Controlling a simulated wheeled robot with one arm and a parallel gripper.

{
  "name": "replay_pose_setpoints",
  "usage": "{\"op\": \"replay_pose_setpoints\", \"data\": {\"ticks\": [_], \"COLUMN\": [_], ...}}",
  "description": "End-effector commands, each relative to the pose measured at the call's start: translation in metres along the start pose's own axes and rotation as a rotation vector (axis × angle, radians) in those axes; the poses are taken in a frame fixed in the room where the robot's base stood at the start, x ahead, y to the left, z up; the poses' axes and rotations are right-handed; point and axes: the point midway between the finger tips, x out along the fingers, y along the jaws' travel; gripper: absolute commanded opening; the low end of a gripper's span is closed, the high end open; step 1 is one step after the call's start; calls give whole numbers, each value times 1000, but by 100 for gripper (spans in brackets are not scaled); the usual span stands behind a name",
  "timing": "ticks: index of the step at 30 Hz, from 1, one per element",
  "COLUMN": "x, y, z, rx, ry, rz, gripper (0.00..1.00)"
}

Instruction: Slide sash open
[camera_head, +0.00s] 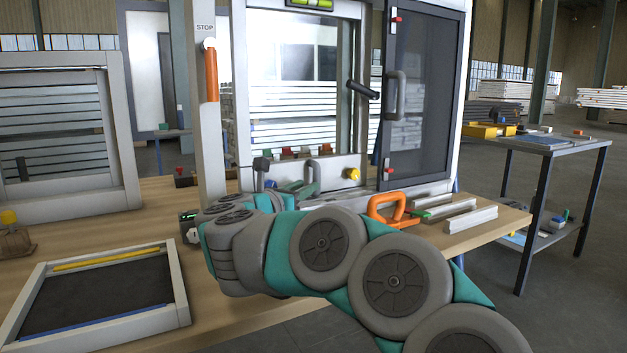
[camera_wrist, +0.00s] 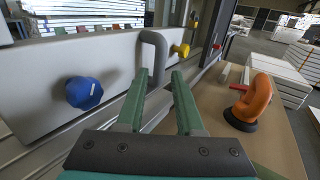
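The window sash is a glazed panel in a white frame; its bottom rail (camera_head: 335,172) also shows in the wrist view (camera_wrist: 115,58). A grey U-shaped handle (camera_wrist: 153,42) stands out from this rail, between a blue knob (camera_wrist: 84,92) and a yellow knob (camera_wrist: 180,49). The handle also shows in the head view (camera_head: 315,168). My gripper (camera_wrist: 160,76) is open, its two green fingers apart and pointing at the handle. The handle's lower part appears between the fingertips; I cannot tell whether they touch it. In the head view my gripper (camera_head: 297,188) is partly hidden by my arm.
A dark panel (camera_head: 428,90) with its own grey handle is at the right. An orange suction lifter (camera_head: 388,210) and pale metal bars (camera_head: 470,217) lie on the bench's right end. A flat frame (camera_head: 178,287) lies at front left. An orange-handled post (camera_head: 211,76) stands left.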

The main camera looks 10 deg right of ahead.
Motion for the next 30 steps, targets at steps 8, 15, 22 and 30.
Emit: {"op": "replay_pose_setpoints", "data": {"ticks": [8, 15, 22, 30], "x": [41, 52, 52, 52], "y": [0, 0, 0, 0], "z": [0, 0, 0, 0], "rx": [-3, -2, -2, -2], "ry": [1, 0, 1, 1], "rz": [0, 0, 1, 2], "gripper": [36, 36, 32, 2]}}
